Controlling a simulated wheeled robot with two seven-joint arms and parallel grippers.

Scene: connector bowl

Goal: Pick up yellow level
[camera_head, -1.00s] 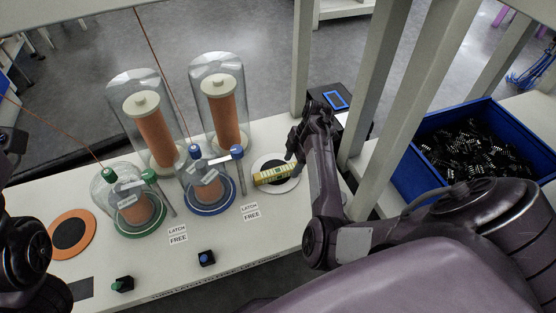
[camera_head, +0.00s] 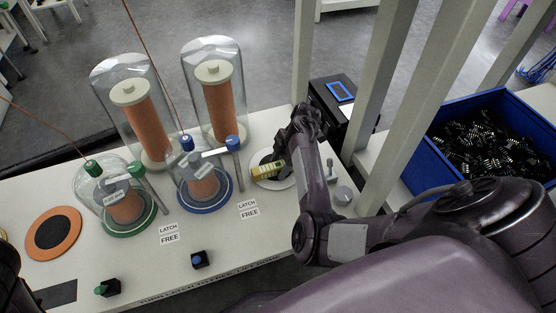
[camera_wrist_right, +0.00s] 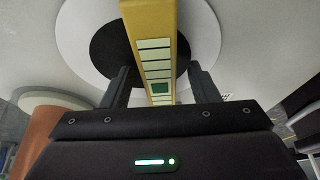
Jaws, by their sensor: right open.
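The yellow level (camera_head: 266,171) lies on a round white disc with a black centre (camera_head: 259,183), at the right part of the white table. My right gripper (camera_head: 282,158) is over its right end. In the right wrist view, the yellow level (camera_wrist_right: 152,45) runs between the two open fingers of my right gripper (camera_wrist_right: 160,80). A gap shows on each side, and I see no finger touching it. The near end of the level is hidden behind the gripper body. Of my left arm only a dark part shows at the lower left edge; its gripper is out of view.
Two clear glass domes (camera_head: 237,90) over orange coils stand left of the disc, with green-based and blue-based jars (camera_head: 203,206) in front. A metal fixture (camera_head: 343,195) is just right of my right arm. White posts and a blue bin (camera_head: 437,160) are further right.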

